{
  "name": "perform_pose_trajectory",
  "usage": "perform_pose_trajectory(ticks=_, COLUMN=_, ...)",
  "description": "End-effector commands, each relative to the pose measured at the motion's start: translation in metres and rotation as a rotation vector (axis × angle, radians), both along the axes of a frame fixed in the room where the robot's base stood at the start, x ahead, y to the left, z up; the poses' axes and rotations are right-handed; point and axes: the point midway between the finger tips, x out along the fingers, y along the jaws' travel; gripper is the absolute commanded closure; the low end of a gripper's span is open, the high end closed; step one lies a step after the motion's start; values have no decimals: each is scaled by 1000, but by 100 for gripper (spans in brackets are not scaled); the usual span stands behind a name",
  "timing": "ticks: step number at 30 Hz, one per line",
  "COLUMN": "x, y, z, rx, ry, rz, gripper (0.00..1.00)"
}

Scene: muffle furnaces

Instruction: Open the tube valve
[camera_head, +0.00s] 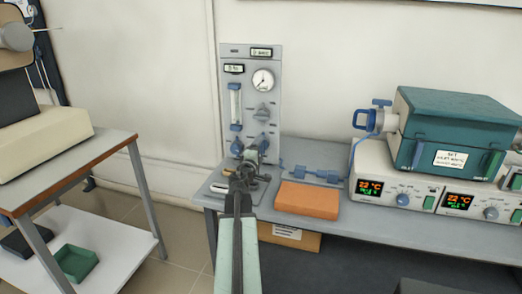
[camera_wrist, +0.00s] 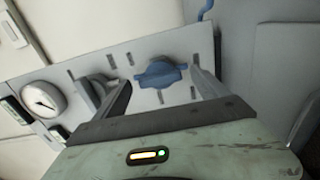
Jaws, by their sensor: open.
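A grey upright panel (camera_head: 230,55) stands at the back of the bench with a gauge, knobs and a flow tube. In the wrist view a blue winged knob (camera_wrist: 160,73) on this panel lies between the fingers of my gripper (camera_wrist: 150,80). The fingers are open, one on each side of the knob, and do not appear to grip it. A grey knob (camera_head: 263,112) sits above the blue one and is partly behind the left finger in the wrist view. In the head view my gripper (camera_head: 251,157) is in front of the panel's lower part and partly hides it.
A round gauge (camera_head: 262,80) and a flow tube (camera_head: 235,105) are on the panel. An orange block (camera_head: 307,200) and a blue fitting (camera_head: 318,175) lie right of it. Furnace controllers (camera_head: 385,188) with a teal box (camera_head: 455,115) stand farther right. A side table (camera_head: 75,170) is left.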

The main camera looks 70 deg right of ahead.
Motion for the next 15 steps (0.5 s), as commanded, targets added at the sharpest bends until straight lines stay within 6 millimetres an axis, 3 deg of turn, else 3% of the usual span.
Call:
perform_pose_trajectory(ticks=8, x=-4, y=57, z=0, rx=0, ry=-1, rz=1, gripper=16)
perform_pose_trajectory(ticks=15, x=-4, y=63, z=0, rx=0, ry=-1, rz=-2, gripper=16)
